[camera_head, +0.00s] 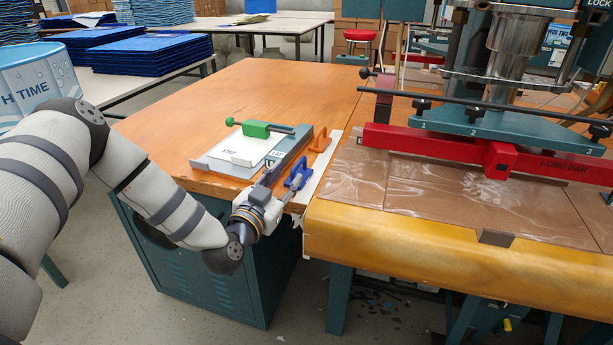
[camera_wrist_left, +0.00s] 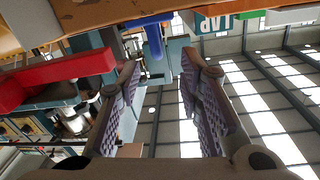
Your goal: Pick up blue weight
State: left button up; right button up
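The blue weight (camera_head: 298,173) is at the front edge of the wooden table, beside the grey fixture. It also shows as a blue shape (camera_wrist_left: 154,40) at the top of the left wrist view, beyond the fingertips. My left gripper (camera_head: 287,192) reaches in from the left at the table's front edge, just in front of the blue weight and close to it. In the left wrist view my left gripper (camera_wrist_left: 160,72) has its two padded fingers apart with nothing held between them. Whether a fingertip touches the weight I cannot tell. My right gripper is out of view.
A press with a red long bar (camera_head: 430,145) occupies the right side. The wooden table (camera_head: 275,88) is clear behind the fixture.

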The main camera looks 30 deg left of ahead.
aim_at(304, 157)
pick_arm(q)
jog(key=w, duration=0.5)
jog(key=w+a+b, duration=0.1)
jog(key=w, duration=0.1)
jog(key=shift+w+f, duration=0.35)
jog(key=shift+f, duration=0.05)
jog(key=shift+r, duration=0.15)
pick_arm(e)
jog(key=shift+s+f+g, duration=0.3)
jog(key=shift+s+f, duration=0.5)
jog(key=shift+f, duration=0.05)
pick_arm(q)
grip_shut()
